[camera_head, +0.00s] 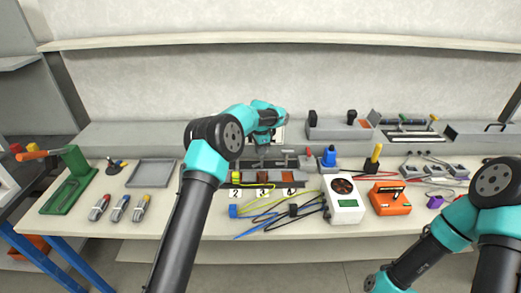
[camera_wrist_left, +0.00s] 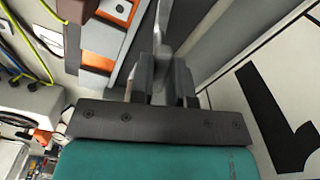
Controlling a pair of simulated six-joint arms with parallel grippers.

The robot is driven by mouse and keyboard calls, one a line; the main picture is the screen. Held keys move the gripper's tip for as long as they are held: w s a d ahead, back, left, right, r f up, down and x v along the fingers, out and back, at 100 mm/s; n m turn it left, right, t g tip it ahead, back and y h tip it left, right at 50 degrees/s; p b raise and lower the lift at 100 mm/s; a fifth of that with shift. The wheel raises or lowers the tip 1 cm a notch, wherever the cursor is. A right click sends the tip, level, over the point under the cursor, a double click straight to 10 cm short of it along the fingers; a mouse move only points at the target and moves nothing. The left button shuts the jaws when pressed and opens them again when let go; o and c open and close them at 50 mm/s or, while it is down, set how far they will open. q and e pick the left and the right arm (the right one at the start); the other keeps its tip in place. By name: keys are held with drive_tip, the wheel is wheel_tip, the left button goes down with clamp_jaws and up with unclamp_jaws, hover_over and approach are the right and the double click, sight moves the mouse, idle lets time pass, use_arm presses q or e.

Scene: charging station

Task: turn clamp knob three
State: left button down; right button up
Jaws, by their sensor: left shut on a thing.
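A clamp block (camera_head: 298,183) with compartments, some of them orange, sits mid-table, with cards marked 2, 3 (camera_head: 262,192) and 4 along its front. My left gripper (camera_head: 261,146) reaches down behind card 3, onto clamp knob three, which is mostly hidden by the fingers. In the left wrist view the left gripper's fingers (camera_wrist_left: 160,85) are close together around a thin grey piece (camera_wrist_left: 161,30). Another grey T-shaped knob (camera_head: 288,154) stands to the right, behind card 4. My right arm is at the lower right, and its gripper is out of view.
A white meter box (camera_head: 343,206) and an orange device (camera_head: 389,200) stand to the right. Yellow, blue and black cables (camera_head: 270,216) lie in front of the block. A grey tray (camera_head: 152,173) and a green stand (camera_head: 74,180) are at the left. A long grey ledge runs behind.

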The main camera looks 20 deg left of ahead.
use_arm(q)
drive_tip(key=n, duration=0.7)
drive_tip(key=shift+s+d, duration=0.15)
drive_tip(key=n, duration=0.7)
drive_tip(key=shift+d, duration=0.2)
drive_tip(key=shift+n, duration=0.3)
drive_tip(key=c, duration=1.1)
unclamp_jaws()
drive_tip(key=shift+r, duration=0.1)
wheel_tip(320, 180, up, 17)
drive_tip(key=shift+r, duration=0.15)
